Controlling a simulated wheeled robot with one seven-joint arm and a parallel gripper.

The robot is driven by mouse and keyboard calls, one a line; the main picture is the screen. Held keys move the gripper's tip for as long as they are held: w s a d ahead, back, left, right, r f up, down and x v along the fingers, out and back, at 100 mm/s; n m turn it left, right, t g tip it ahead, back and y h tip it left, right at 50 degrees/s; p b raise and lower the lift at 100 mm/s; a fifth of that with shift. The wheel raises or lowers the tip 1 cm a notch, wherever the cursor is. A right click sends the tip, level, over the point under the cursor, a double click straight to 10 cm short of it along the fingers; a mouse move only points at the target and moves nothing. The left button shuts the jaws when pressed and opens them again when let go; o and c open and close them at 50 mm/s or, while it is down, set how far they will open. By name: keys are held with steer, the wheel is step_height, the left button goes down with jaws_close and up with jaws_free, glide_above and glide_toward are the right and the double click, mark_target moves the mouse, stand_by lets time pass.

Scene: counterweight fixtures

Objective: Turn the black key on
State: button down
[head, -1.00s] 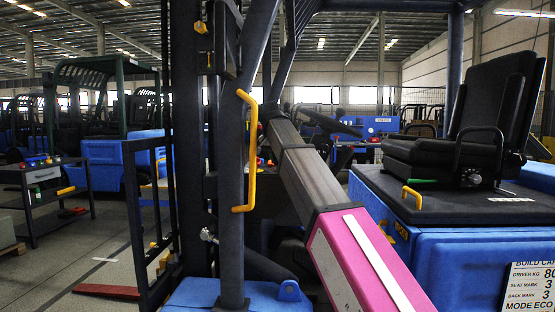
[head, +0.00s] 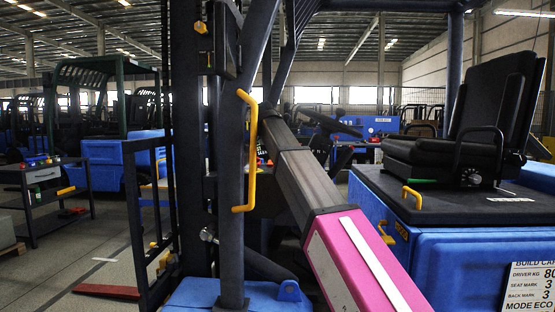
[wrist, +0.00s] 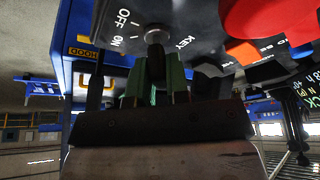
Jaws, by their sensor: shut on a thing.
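In the wrist view, the black key (wrist: 156,66) sits in a round metal lock (wrist: 157,35) on a dark panel. My gripper (wrist: 157,82) has green fingers on both sides of the key and is shut on it. OFF, ON and KEY are printed around the lock, in a tilted view. The gripper hides much of the key, so I cannot tell clearly which mark it points to. In the head view, my gripper and the key are hidden behind my arm and the truck's post.
A red round button (wrist: 272,15) and an orange switch (wrist: 243,53) are close to the lock. In the head view, a yellow grab handle (head: 247,150) is on the blue post beside my arm. The black seat (head: 470,130) stands at right.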

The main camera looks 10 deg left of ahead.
steer(key=c, duration=1.1)
jaws_free()
